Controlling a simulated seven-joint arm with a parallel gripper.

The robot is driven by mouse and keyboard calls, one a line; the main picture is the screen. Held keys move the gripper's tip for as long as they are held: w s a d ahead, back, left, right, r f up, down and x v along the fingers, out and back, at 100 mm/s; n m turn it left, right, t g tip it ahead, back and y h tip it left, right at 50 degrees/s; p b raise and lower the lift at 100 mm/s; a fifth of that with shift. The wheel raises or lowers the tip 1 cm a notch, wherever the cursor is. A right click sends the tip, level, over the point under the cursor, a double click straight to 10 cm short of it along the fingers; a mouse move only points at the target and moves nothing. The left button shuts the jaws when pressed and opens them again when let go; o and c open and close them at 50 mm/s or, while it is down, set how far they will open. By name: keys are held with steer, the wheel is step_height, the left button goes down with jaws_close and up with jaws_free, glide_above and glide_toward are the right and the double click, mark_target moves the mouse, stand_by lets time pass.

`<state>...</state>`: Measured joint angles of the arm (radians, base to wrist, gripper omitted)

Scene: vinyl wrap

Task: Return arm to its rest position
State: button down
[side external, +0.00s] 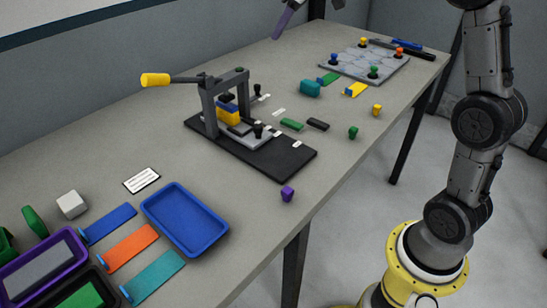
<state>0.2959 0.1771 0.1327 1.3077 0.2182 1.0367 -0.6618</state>
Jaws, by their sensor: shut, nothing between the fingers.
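My arm rises at the right from its yellow base, and its upper part leaves the picture at the top. A slanted purple strip (287,20) with grey parts pokes in at the top edge. The grey table (230,145) is left of my base. On it stands a press (208,105) with a yellow-tipped lever on a black plate.
A blue tray (213,251), coloured strips and a purple bin (15,293) fill the near left. A grey board (345,62) with coloured knobs lies at the far end. A purple piece (288,193) is near the front edge. The floor around my base looks clear.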

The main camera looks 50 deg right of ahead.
steer(key=s+a+r, duration=0.1)
steer(key=s+a, duration=0.4)
steer(key=s, duration=0.4)
steer(key=s+a+r, duration=0.2)
steer(key=s+a, duration=0.3)
steer(key=s, duration=0.5)
steer(key=s+a+f+m, duration=0.1)
steer(key=s+f+m, duration=0.2)
steer(key=s+f, duration=1)
steer(key=shift+s+f+h, duration=0.15)
steer(key=shift+s+h, duration=0.15)
steer(key=shift+s, duration=0.55)
